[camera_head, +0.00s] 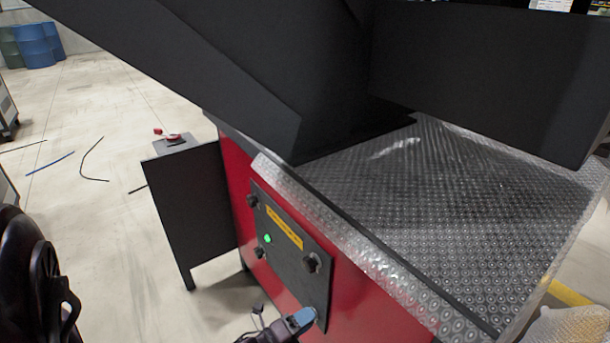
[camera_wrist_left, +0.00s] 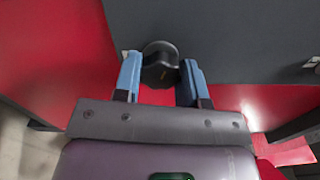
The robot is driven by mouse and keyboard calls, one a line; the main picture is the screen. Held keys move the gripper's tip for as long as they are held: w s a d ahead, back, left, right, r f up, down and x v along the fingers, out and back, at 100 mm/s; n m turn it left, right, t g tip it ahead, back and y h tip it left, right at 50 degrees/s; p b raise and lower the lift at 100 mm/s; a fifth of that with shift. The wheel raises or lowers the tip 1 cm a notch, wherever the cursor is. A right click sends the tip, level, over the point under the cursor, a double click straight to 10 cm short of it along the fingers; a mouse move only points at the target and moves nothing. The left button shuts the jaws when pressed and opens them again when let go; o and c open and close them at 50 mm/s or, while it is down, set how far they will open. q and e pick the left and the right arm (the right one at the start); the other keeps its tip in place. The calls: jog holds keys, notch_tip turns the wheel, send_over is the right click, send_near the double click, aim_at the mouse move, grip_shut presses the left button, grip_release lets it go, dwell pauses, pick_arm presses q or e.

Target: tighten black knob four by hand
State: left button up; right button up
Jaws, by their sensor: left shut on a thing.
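A dark panel (camera_head: 292,267) is fixed on the side of the red machine. Black knobs show at its upper left (camera_head: 252,200), lower left (camera_head: 260,253) and upper right (camera_head: 312,263). My left gripper (camera_head: 305,317), with blue fingertips, is at the panel's lower right corner and covers the spot there. In the left wrist view a round black knob (camera_wrist_left: 160,65) sits between the two blue fingers of the left gripper (camera_wrist_left: 161,72), which is shut on it. No number shows on the knob. My right gripper is not in view.
The panel carries a green light (camera_head: 267,238) and a yellow label (camera_head: 284,227). A textured metal top (camera_head: 430,220) overhangs the panel, with large black chutes above. A dark stand (camera_head: 195,210) with a red switch (camera_head: 172,136) is at left. Cables lie on the floor.

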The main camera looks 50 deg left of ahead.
pick_arm(q)
jog(key=shift+s+f, duration=0.1)
jog(key=o, duration=0.9)
jog(key=s, duration=0.3)
jog(key=s+p, duration=0.1)
jog(key=s, duration=0.3)
jog(key=s+p, duration=0.1)
jog(key=s, duration=0.2)
jog(key=shift+s+a, duration=0.35)
jog(key=shift+a, duration=0.05)
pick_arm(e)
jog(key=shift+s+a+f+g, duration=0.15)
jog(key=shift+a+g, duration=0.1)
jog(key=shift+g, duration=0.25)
